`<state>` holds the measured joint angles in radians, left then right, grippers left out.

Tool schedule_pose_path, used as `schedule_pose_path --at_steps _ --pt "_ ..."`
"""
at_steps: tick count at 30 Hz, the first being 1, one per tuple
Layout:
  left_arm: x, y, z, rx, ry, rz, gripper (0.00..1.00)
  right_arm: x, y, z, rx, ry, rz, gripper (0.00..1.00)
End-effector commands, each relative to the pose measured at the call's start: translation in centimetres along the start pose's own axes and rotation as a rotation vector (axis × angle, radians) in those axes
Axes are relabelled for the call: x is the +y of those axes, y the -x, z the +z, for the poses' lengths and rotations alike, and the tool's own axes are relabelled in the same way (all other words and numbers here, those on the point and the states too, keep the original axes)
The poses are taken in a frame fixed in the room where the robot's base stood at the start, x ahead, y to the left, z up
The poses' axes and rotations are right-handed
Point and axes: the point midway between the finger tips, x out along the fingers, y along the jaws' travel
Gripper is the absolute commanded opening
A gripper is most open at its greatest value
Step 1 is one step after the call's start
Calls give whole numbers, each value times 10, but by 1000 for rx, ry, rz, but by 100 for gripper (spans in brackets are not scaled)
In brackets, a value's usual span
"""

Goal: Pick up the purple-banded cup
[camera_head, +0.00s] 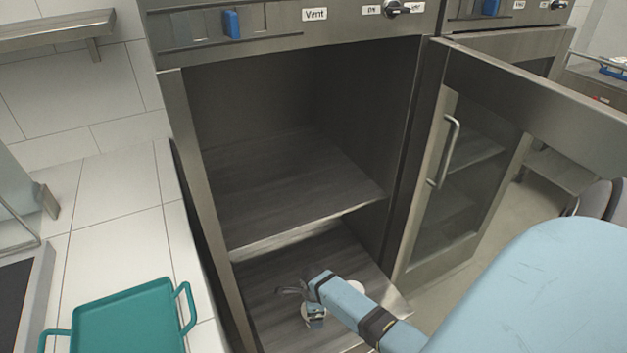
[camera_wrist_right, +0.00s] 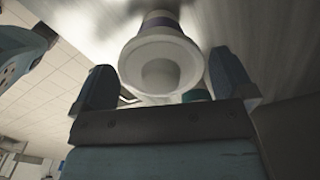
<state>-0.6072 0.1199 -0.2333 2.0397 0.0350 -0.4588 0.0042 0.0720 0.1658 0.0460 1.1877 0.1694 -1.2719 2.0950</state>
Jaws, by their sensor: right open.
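The purple-banded cup (camera_wrist_right: 160,45) is in the right wrist view, pale with a dark bluish-purple band, its round rim or base facing the camera. My right gripper (camera_wrist_right: 163,82) is open, with one finger on each side of the cup's near end in the picture; I cannot tell whether they touch it. In the head view my right gripper (camera_head: 292,290) reaches into the lower part of the open cabinet. A cup with a teal band (camera_head: 315,318) shows just below my right wrist there. My left gripper is not in view.
A white round item (camera_head: 356,287) is partly hidden behind my right arm. The cabinet shelf (camera_head: 300,190) lies above the gripper. The cabinet door (camera_head: 460,170) stands open at the right. A teal tray (camera_head: 130,320) lies on the white counter at left.

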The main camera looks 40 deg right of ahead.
Motion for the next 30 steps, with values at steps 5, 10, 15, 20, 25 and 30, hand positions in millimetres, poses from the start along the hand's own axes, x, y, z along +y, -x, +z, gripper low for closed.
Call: schedule_pose_path --at_steps 5,10,15,20,25,30 --pt "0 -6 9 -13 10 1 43 -1 -27 0 2 0 1 100" --pt "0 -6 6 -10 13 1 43 -1 -32 0 1 -1 0 100" --pt "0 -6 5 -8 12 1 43 -1 -32 0 1 0 0 93" --pt "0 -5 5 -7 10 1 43 0 -32 0 1 0 0 56" --pt "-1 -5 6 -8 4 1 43 0 -31 0 1 0 0 51" --pt "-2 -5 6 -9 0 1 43 -1 -31 0 0 0 0 51"
